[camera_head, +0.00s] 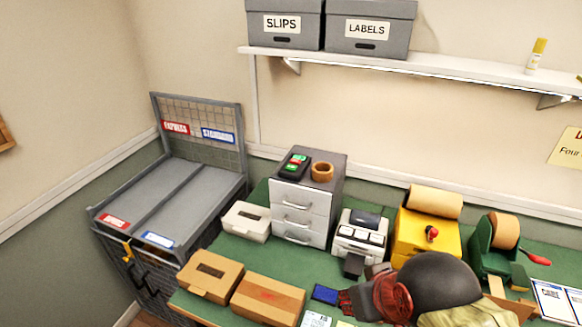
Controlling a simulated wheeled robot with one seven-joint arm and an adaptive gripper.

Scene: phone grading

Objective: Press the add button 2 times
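No label reading "add" is legible in this view. I cannot tell which of these carries the add button. My gripper (350,303) is low in the middle of the view, over the front of the table, well apart from the black device. My own arm hides part of it, and its fingers are too small to read.
Cardboard boxes (268,298) and a white box (246,221) lie to the left. A yellow roll dispenser (425,238) and a green tape dispenser (493,262) stand right. A shelf (450,72) overhangs the back.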

